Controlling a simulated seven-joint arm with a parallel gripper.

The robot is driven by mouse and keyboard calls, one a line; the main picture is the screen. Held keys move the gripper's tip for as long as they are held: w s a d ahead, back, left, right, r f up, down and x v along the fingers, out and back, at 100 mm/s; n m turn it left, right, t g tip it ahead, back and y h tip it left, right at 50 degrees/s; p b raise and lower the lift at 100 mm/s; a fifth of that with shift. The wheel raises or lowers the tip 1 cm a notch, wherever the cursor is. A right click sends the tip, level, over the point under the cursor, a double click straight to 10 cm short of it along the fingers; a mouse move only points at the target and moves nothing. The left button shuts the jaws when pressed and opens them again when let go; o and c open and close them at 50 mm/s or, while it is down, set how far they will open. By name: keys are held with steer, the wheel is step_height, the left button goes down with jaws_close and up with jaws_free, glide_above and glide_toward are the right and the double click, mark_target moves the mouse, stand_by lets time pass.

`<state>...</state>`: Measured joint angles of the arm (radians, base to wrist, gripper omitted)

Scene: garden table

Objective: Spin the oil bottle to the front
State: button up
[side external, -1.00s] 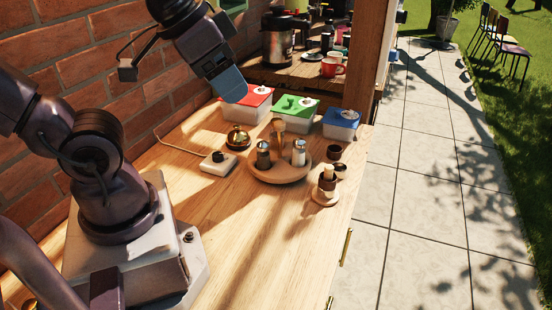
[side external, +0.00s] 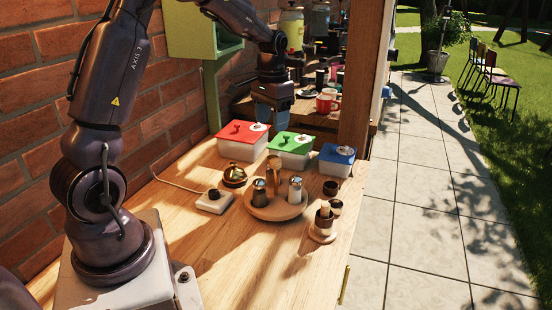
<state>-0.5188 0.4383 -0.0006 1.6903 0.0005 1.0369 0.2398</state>
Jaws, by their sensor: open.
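A round wooden turntable (side external: 275,208) stands on the wooden table. On it are a dark-bodied shaker (side external: 259,193) at the front left, a pale shaker with a metal top (side external: 295,190) at the right, and a tall amber-brown item (side external: 272,172) at the back. The amber-brown one looks like the oil bottle, but it is small and partly hidden by the dark shaker. My gripper (side external: 273,122) points down, with a blue-grey end, behind and above the green-lidded box, apart from the turntable. It is open and empty; its fingers are hard to tell apart.
Red-lidded (side external: 242,140), green-lidded (side external: 291,150) and blue-lidded (side external: 336,160) boxes line the back. A brass bell (side external: 234,176) and a white switch box (side external: 214,201) sit left of the turntable, small brown cups (side external: 323,222) right. The front tabletop is clear.

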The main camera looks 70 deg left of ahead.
mark_target(276, 160)
steer(key=shift+m, duration=0.5)
steer(key=f, duration=0.4)
steer(key=w+f, duration=0.1)
steer(key=f, duration=0.6)
steer(key=shift+w+a+f, duration=0.15)
steer(key=shift+a+f, duration=0.1)
steer(key=shift+f, duration=0.1)
steer(key=shift+c, duration=0.2)
jaws_close()
